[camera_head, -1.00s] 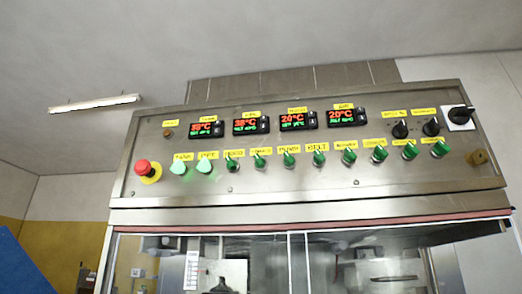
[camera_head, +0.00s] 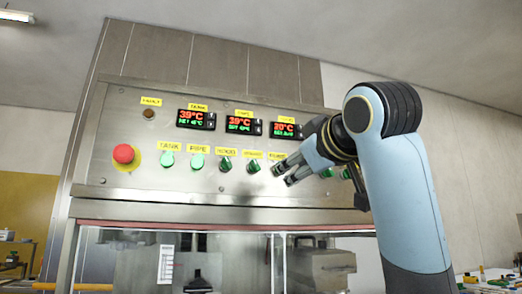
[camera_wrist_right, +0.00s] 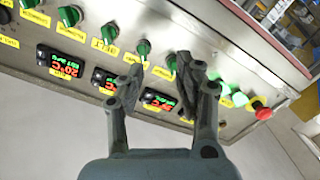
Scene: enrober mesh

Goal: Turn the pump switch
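The panel holds a row of small green rotary switches with yellow labels. In the upside-down right wrist view, the pump switch (camera_wrist_right: 143,47) is beside the belt switch (camera_wrist_right: 110,32), close to the left fingertip. Another green switch (camera_wrist_right: 172,62) shows between the fingertips, nearer the right one. My right gripper (camera_wrist_right: 160,66) is open and empty; contact with the panel cannot be told. My left gripper is out of view.
A red emergency stop (camera_head: 123,154) sits at the panel's left end, beside the lit green tank (camera_head: 167,160) and pipe (camera_head: 197,162) buttons. Temperature displays (camera_head: 240,125) lie above the switches. Glass doors (camera_head: 130,262) are below the panel.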

